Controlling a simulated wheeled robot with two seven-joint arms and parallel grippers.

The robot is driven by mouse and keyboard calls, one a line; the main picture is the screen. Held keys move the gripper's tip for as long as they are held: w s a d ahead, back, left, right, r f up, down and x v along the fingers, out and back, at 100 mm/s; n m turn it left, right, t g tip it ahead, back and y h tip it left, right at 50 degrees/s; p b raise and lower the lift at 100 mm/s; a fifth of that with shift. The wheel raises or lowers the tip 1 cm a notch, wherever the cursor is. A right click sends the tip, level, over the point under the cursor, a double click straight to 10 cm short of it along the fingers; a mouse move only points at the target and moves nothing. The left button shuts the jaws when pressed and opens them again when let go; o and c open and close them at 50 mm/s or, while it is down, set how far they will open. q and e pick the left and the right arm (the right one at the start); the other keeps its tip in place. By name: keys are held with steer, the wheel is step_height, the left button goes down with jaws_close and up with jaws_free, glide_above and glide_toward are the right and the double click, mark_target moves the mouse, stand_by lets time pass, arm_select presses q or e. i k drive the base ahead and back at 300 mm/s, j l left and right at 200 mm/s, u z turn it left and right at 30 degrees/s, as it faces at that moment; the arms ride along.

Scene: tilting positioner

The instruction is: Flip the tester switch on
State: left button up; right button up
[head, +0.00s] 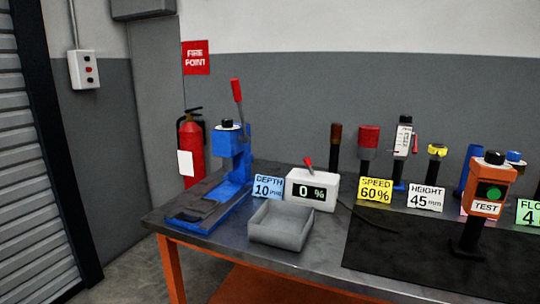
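An orange box marked TEST (487,194) stands on a black post at the right of the bench. It has a round green button or lamp (493,192) on its face and a black knob (494,158) on top. A white box reading "0 %" (312,190) stands near the middle of the bench, with a small red lever (308,162) tilted up and left on top. I cannot tell which of these parts is the tester switch. Neither of my grippers is in view.
The steel bench (290,262) carries a blue lever press (230,165) at left, an empty grey tray (280,226) before the white box, and a black mat (400,250) at right. Signs and several upright tools line the back. A fire extinguisher (191,140) stands beyond.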

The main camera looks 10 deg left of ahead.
mark_target(307, 161)
steer(key=i+j+u, duration=0.35)
steer(key=i, duration=0.4)
steer(key=i+j+u, duration=0.2)
steer(key=i, duration=0.15)
